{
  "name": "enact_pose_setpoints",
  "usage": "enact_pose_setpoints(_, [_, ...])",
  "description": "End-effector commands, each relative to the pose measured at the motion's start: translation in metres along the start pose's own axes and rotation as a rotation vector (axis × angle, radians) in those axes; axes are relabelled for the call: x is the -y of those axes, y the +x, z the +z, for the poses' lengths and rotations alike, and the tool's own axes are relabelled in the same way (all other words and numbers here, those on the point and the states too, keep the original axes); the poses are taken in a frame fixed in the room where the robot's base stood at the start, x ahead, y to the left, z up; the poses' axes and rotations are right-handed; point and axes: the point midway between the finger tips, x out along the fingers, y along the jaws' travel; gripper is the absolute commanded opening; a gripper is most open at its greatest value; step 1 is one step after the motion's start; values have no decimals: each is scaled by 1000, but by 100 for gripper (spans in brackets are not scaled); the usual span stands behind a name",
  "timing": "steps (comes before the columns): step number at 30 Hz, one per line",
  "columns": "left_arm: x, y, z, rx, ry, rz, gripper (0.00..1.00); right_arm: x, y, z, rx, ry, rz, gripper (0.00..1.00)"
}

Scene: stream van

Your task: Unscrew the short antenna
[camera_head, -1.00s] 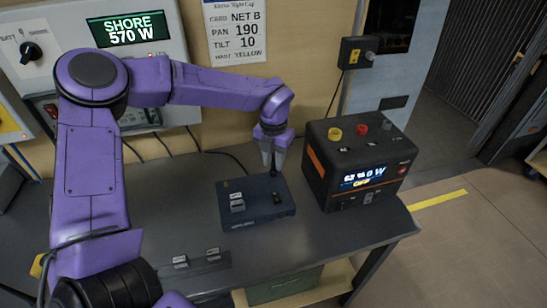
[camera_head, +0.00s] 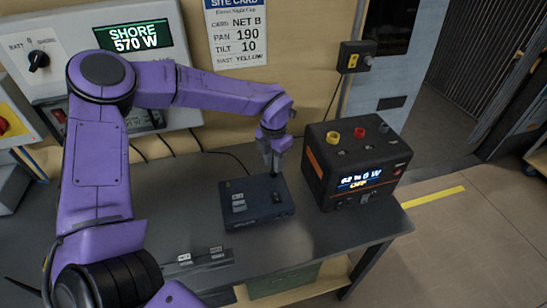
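A dark blue box (camera_head: 240,216), with small light labelled pieces on its top left, lies flat on the grey bench. My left gripper (camera_head: 274,161) points down over the back edge of this box, toward its right side. A thin dark upright piece, which may be the short antenna (camera_head: 276,173), shows just below the fingertips. It is too small and dark to tell whether the fingers are closed around it or only beside it. My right gripper is not in view.
A black and orange power unit (camera_head: 318,168) with coloured knobs stands close to the right of the gripper. A low holder (camera_head: 200,264) with small labelled pieces is at the bench front. The wall is close behind. The bench (camera_head: 180,200) left of the box is clear.

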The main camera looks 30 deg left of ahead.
Motion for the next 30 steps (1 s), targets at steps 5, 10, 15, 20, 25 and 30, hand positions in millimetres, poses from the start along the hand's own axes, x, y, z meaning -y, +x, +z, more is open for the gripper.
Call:
enact_pose_setpoints(5, [0, 0, 0, -1, 15, 0, 30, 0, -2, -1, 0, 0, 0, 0])
enact_pose_setpoints(10, [0, 0, 0, -1, 15, -1, 30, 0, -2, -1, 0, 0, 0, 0])
enact_pose_setpoints(15, [0, -2, 0, -2, 50, -1, 30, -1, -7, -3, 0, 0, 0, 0])
enact_pose_setpoints(20, [0, -2, -1, -2, 102, -2, 30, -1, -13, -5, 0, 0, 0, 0])
enact_pose_setpoints(25, [0, -2, 0, -1, 159, -1, 30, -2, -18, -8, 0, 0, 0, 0])
enact_pose_setpoints(30, [0, -2, -1, -1, 216, -1, 30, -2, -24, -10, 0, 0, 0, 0])
